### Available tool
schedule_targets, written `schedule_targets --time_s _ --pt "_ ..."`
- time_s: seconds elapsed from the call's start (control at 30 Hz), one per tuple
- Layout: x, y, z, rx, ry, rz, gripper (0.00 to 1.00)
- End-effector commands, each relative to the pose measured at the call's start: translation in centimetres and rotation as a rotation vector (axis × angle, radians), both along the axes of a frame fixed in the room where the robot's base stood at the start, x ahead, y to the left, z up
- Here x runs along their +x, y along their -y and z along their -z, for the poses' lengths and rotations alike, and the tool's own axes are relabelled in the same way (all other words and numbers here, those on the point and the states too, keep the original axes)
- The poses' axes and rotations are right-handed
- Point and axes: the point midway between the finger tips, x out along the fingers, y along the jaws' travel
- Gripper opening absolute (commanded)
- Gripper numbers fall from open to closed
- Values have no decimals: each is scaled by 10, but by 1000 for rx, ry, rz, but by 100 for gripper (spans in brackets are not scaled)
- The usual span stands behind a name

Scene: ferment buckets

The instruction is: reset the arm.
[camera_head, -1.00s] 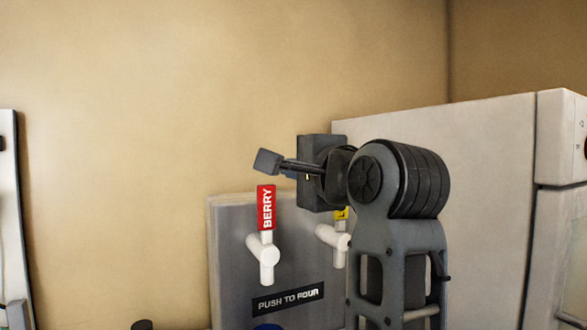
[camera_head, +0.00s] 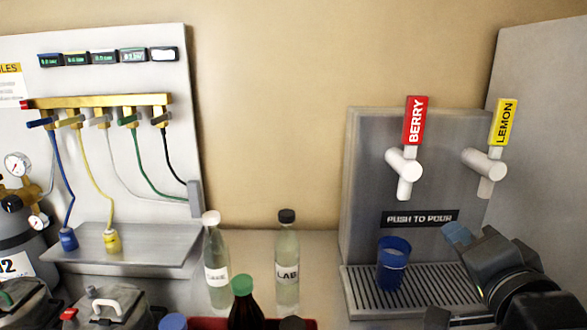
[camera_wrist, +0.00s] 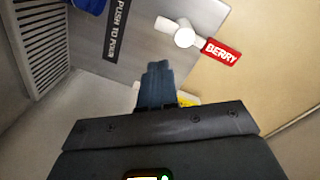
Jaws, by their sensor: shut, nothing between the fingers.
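My gripper (camera_head: 457,235) is at the lower right in the head view, in front of the drinks dispenser (camera_head: 365,150) and right of the blue cup (camera_head: 393,262). Its fingers are shut together with nothing between them. In the wrist view the closed fingers (camera_wrist: 157,82) point towards the dispenser panel, with the red BERRY tap handle (camera_wrist: 221,52) at upper right. A yellow patch shows partly behind the fingers. The blue cup stands upright on the drip grate (camera_head: 430,290), apart from my gripper.
The BERRY (camera_head: 415,120) and yellow LEMON (camera_head: 503,122) handles stand upright above white taps. Two clear bottles, one with a black cap (camera_head: 287,262), and a dark green-capped bottle (camera_head: 245,305) stand left of the dispenser. A hose panel (camera_head: 110,200) is farther left.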

Motion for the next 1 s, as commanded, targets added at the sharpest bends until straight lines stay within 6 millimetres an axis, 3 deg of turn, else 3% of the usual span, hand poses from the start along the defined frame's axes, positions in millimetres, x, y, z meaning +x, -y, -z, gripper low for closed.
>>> schedule_targets --time_s 0.03,0.2,0.5,0.73,1.0 --pt "-13 1 21 -44 -20 -4 0" --pt "-55 1 71 -198 -48 -24 0" --pt "-146 0 139 -448 -98 -71 0" --pt "-224 -4 169 -623 -133 -113 0" --pt "-317 -11 180 -812 -171 -163 0"
